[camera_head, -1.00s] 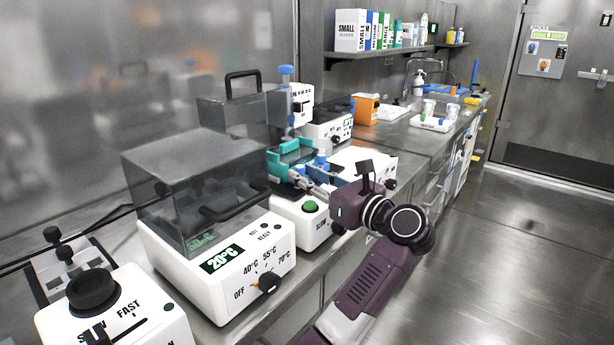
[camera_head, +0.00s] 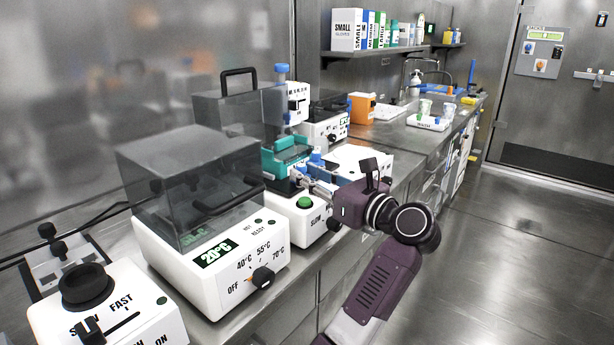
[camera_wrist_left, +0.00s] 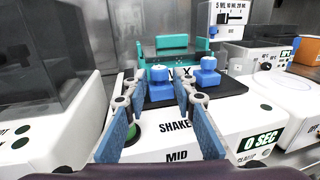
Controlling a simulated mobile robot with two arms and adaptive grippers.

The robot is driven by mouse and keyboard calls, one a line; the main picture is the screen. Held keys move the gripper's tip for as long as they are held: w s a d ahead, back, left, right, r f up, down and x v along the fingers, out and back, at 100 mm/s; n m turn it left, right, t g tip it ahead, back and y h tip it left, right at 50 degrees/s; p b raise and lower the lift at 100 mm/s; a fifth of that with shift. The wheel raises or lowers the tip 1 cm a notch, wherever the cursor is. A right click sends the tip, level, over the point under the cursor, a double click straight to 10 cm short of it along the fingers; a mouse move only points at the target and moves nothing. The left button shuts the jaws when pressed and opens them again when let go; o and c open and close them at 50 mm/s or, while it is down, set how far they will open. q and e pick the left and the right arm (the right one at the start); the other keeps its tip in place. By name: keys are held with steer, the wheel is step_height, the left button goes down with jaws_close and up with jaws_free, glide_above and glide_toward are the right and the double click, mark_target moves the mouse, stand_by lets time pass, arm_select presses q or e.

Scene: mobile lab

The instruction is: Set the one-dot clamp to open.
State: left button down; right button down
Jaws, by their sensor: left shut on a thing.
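A shaker with a black platform stands on the bench, and its white front with "SHAKE" shows in the left wrist view (camera_wrist_left: 178,126). Two blue clamps with round tops sit on the platform: a left clamp (camera_wrist_left: 160,84) and a right clamp (camera_wrist_left: 208,74). I cannot make out any dots on them. My left gripper (camera_wrist_left: 161,82) has its blue fingers on both sides of the left clamp and is shut on it. In the head view my left gripper (camera_head: 304,180) reaches over the platform from the right. My right gripper is not in view.
A teal rack (camera_head: 284,154) stands behind the clamps. A lidded heater (camera_head: 215,260) is left of the shaker, with a speed-control device (camera_head: 110,315) nearer. Behind are a white device (camera_head: 322,130) and an orange box (camera_head: 362,108). The floor at right is clear.

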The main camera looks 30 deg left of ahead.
arm_select(q)
steer(key=c, duration=2)
jaws_free()
steer(key=shift+d+f, duration=0.1)
steer(key=shift+d, duration=0.05)
steer(key=shift+o, duration=0.9)
steer(key=shift+w+d, duration=0.1)
steer(key=shift+d, duration=0.05)
steer(key=shift+r, duration=0.35)
step_height(320, 180, up, 9)
steer(key=shift+r, duration=0.2)
